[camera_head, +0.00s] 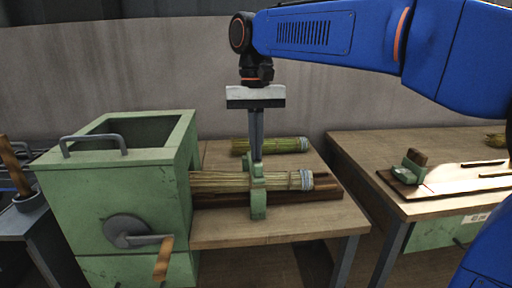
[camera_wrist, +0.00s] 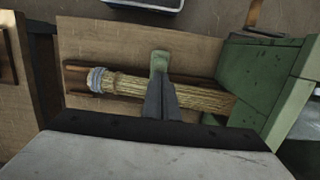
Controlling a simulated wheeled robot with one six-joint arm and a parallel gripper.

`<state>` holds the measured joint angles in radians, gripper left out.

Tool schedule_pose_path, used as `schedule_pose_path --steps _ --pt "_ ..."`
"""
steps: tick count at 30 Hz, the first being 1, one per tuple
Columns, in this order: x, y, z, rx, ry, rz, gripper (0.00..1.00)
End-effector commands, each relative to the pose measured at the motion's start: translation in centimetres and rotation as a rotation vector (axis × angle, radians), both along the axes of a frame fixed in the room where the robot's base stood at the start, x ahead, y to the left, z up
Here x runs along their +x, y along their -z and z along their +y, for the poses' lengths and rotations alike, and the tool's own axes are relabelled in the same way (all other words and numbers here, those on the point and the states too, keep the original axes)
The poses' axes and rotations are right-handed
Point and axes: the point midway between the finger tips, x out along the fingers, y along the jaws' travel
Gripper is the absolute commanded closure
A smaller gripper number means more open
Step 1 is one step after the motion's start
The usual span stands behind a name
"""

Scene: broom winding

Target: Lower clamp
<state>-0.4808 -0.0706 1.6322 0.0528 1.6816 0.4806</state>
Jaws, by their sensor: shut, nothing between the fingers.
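A green clamp (camera_head: 258,200) stands across a straw broom bundle (camera_head: 222,182) on the wooden table. The bundle lies in a dark wooden cradle and has a pale wire binding near its right end. My gripper (camera_head: 256,158) points straight down with its fingers shut, at the top of the clamp. In the wrist view the clamp (camera_wrist: 159,62) shows just beyond the fingertips (camera_wrist: 160,78), over the bundle (camera_wrist: 195,97). The fingers hide part of the clamp and bundle there. I cannot tell whether they touch the clamp.
A green winding box (camera_head: 125,190) with a crank (camera_head: 150,240) stands left of the bundle. A second straw bundle (camera_head: 270,145) lies behind. A side table (camera_head: 400,215) at right carries a board with a small green tool (camera_head: 408,172).

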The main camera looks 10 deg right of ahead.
Motion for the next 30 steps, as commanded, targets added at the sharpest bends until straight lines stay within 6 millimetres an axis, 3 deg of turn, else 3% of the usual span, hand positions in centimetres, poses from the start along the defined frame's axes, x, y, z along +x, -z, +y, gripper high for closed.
schedule_pose_path --steps 5,16,26,30 --pt "-0.2 0.1 0.0 0.000 -0.001 -0.011 1.00" --pt "-1.2 2.4 0.0 0.000 0.000 -0.072 1.00" --pt "-1.3 2.6 0.0 -0.003 0.000 -0.065 1.00" --pt "-1.2 1.7 -0.3 -0.002 0.001 -0.066 1.00"
